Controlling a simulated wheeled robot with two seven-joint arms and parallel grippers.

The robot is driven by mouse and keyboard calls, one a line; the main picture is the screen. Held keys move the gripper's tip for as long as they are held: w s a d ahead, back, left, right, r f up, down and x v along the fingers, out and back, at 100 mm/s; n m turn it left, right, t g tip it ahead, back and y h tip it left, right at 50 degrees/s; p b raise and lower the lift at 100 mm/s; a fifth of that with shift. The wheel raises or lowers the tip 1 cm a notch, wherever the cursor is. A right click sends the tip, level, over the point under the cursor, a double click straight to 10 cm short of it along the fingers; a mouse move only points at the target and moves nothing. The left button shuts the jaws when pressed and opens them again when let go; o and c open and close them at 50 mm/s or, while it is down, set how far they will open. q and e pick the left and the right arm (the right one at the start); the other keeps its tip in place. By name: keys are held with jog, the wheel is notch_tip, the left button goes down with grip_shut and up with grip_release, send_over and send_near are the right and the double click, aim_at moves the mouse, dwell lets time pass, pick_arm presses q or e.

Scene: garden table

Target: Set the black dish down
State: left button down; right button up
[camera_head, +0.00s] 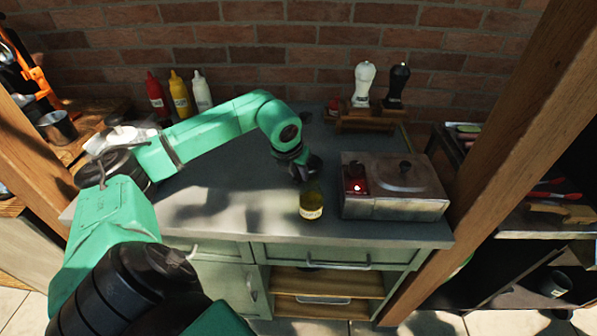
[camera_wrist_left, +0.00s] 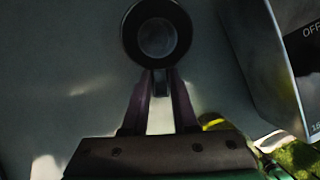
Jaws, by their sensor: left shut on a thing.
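The black dish (camera_wrist_left: 130,34) is a small round dish with a grey middle, at the top of the left wrist view. My left gripper (camera_wrist_left: 161,84) is shut on its near rim. In the head view my left gripper (camera_head: 303,172) points down over the grey counter (camera_head: 230,205), just behind an oil bottle. The dish is a small dark shape there, partly hidden, and I cannot tell whether it touches the counter. My right gripper is not in view.
The yellow oil bottle (camera_head: 312,207) stands close in front of the gripper. A metal grill box (camera_head: 395,205) stands just to the right. Sauce bottles (camera_head: 179,94) and two mills (camera_head: 363,82) stand at the back. The counter to the left is clear.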

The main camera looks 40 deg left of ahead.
pick_arm(q)
jog(key=c, duration=0.9)
grip_release()
jog(key=shift+f, duration=0.1)
jog(key=shift+o, duration=1.1)
jog(key=shift+r, duration=0.35)
jog(key=b+v, duration=0.1)
jog(key=v, duration=1)
jog(key=shift+s+r, duration=0.25)
jog(key=shift+r, duration=0.05)
jog(key=shift+d, duration=0.15)
